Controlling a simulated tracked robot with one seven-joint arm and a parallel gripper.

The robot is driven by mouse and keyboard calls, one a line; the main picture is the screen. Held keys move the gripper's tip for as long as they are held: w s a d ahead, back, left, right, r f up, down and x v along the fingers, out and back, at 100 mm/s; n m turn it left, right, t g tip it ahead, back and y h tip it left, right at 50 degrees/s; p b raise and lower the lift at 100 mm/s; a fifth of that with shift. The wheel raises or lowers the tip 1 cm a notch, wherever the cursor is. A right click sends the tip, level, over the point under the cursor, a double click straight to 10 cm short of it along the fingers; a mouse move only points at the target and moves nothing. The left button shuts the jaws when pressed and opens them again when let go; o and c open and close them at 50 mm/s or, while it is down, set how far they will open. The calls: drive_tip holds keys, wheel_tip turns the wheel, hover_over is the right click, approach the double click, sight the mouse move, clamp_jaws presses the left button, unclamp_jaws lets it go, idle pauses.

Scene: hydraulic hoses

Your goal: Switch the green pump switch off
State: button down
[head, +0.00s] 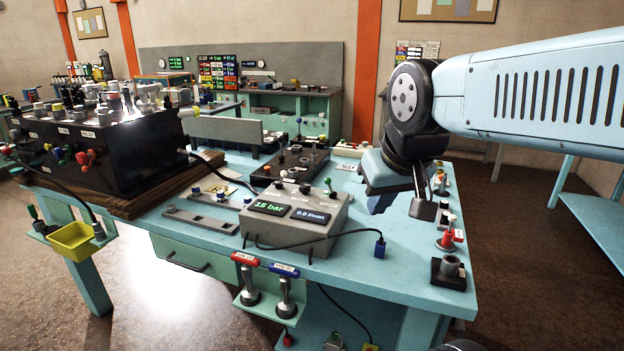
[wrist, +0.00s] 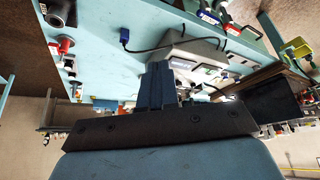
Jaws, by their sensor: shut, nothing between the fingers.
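A small green-tipped lever (head: 328,183) stands up at the back right of the grey console (head: 300,233); I cannot read a label that names it as the pump switch. In the wrist view, a small green tip (wrist: 224,75) shows near the console (wrist: 190,55). My gripper (head: 380,204) is above the right part of the bench, to the right of the console and apart from the lever. In the wrist view its blue fingers (wrist: 156,84) are together with nothing between them.
A black dark-topped unit (head: 290,164) with small levers sits behind the console. A blue plug (head: 380,247) on a black cable lies in front. Red and blue capped handles (head: 245,259) stand at the front edge.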

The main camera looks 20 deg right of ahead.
sight(330, 186)
drive_tip(key=w+a+f+n+h, duration=0.1)
drive_tip(key=w+a+f+h, duration=0.1)
drive_tip(key=w, duration=1.2)
drive_tip(key=w+a+f+n+h, duration=0.1)
drive_tip(key=w+a, duration=0.4)
drive_tip(key=w, duration=0.8)
drive_tip(key=shift+w+f+n+t+h, duration=0.3)
drive_tip(key=shift+w+f+h, duration=0.05)
drive_tip(key=shift+f+h, duration=0.15)
drive_tip(key=x, duration=1)
drive_tip(key=shift+w+d+r, duration=0.1)
drive_tip(key=shift+w+d, duration=0.1)
drive_tip(key=shift+d, duration=0.4)
drive_tip(key=shift+w+d, duration=0.2)
drive_tip(key=shift+d, duration=0.4)
drive_tip(key=shift+w+d, duration=0.25)
drive_tip(key=shift+d, duration=0.45)
